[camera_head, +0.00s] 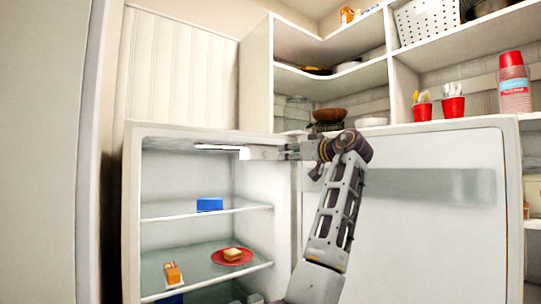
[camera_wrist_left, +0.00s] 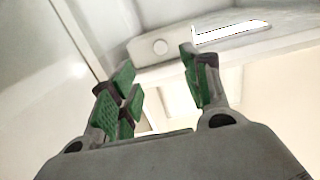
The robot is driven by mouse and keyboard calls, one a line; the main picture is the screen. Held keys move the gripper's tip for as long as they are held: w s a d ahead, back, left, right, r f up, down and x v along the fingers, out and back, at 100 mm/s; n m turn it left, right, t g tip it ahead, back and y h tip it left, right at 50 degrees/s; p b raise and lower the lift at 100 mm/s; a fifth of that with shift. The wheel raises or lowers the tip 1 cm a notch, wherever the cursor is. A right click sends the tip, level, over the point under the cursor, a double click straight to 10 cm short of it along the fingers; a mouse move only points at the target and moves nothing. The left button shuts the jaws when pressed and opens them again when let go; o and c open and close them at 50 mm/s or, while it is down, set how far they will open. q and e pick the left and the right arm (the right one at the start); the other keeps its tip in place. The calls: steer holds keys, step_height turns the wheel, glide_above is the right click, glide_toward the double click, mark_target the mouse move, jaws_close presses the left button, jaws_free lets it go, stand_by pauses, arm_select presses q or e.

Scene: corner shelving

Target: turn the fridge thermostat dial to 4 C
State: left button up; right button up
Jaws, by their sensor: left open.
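The fridge (camera_head: 133,215) stands open. In the left wrist view the thermostat dial (camera_wrist_left: 158,47) is a small round pale knob on a white housing (camera_wrist_left: 143,49) under the fridge ceiling, beside a bright lamp strip (camera_wrist_left: 232,32). The dial's marks are too small to read. My left gripper (camera_head: 284,152) is at the top right of the fridge opening. In the wrist view its green-padded fingers (camera_wrist_left: 158,72) are open and empty, with the dial between and beyond the tips. I see no contact. The dial cannot be made out in the head view. My right gripper is not in view.
The open fridge door (camera_head: 420,235) stands to the right, behind my left arm. Fridge shelves hold a blue box (camera_head: 209,204), a red plate (camera_head: 219,257) with food and an orange item (camera_head: 172,273). Corner shelves (camera_head: 330,85) with cups and bowls are above and behind.

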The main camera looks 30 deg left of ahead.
mark_target(268, 155)
arm_select(q)
steer(key=p+x, duration=0.3)
steer(key=x, duration=0.9)
steer(key=c, duration=1)
steer(key=shift+m, duration=0.5)
steer(key=shift+c, duration=0.2)
steer(key=shift+r+m, duration=0.1)
steer(key=shift+m, duration=1.1)
steer(key=o, duration=1)
steer(key=shift+d, duration=0.1)
steer(key=shift+o, duration=0.2)
